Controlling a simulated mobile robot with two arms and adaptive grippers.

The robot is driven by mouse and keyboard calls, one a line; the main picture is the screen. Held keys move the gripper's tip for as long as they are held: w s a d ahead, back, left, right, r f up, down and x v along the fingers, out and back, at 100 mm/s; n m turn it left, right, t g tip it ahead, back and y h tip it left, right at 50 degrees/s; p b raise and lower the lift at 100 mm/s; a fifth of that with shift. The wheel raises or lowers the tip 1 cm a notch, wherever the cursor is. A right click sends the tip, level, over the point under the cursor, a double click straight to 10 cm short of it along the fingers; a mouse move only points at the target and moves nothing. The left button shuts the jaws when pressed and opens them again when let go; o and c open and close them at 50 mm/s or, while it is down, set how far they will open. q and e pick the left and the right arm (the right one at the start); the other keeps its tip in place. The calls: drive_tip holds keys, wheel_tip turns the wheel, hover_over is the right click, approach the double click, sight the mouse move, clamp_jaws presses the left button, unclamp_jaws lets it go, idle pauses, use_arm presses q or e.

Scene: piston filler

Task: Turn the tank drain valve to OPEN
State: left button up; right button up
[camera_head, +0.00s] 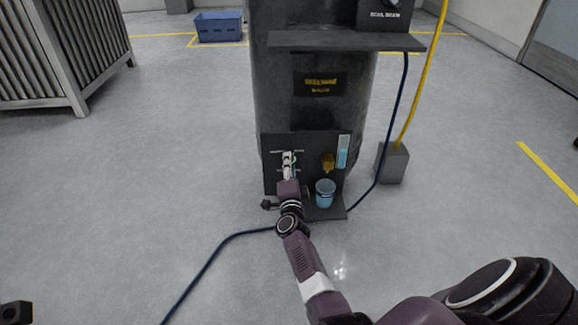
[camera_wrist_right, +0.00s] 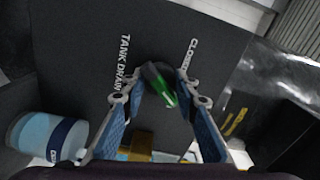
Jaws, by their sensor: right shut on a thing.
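The tank drain valve has a green handle (camera_wrist_right: 160,88) on a dark panel (camera_head: 310,142) low on the front of the tank (camera_head: 273,95). In the wrist view the handle lies between the "TANK DRAIN" label and the "CLOSED" label. My right gripper (camera_head: 289,160) is at the left part of the panel, and its fingers (camera_wrist_right: 160,84) are shut on the handle, one on each side. In the head view the gripper hides most of the handle. An OPEN label cannot be made out.
A blue cup (camera_head: 325,194) stands on a small shelf below a brass spout (camera_head: 328,163), right of my gripper. A dark blue hose (camera_head: 228,240) runs across the floor. A grey block (camera_head: 392,163) with a yellow pipe stands right.

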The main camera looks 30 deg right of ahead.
drive_tip(key=shift+m, duration=0.6)
drive_tip(key=o, duration=1.1)
drive_tip(key=shift+o, duration=0.2)
